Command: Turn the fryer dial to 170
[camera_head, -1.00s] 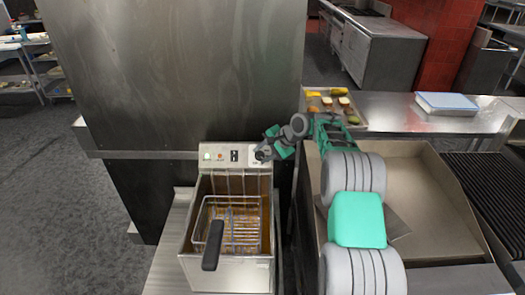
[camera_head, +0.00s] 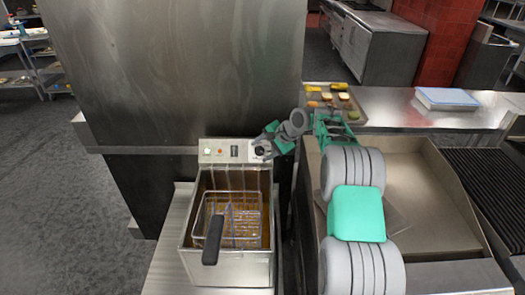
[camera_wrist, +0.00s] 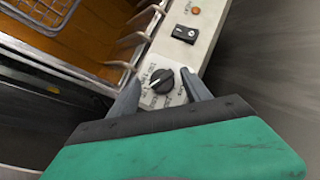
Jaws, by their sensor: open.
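The fryer (camera_head: 258,268) stands on a steel counter, with its control panel (camera_head: 217,149) at the back. The dial (camera_wrist: 162,80) is a black round knob with a pale pointer line on a white scale plate; the scale figures are too blurred to read. My gripper (camera_wrist: 160,92) is open, one finger on each side of the dial, with visible gaps between the fingers and the knob. In the head view the dial (camera_head: 260,150) sits at the right end of the panel, just left of my gripper (camera_head: 262,149).
A wire basket with a black handle (camera_head: 212,242) sits in the fryer's oil. The panel also bears a black switch (camera_wrist: 184,33) and an orange light (camera_wrist: 196,10). A tall steel cabinet (camera_head: 180,70) stands behind. A tray of food (camera_head: 335,98) lies back right.

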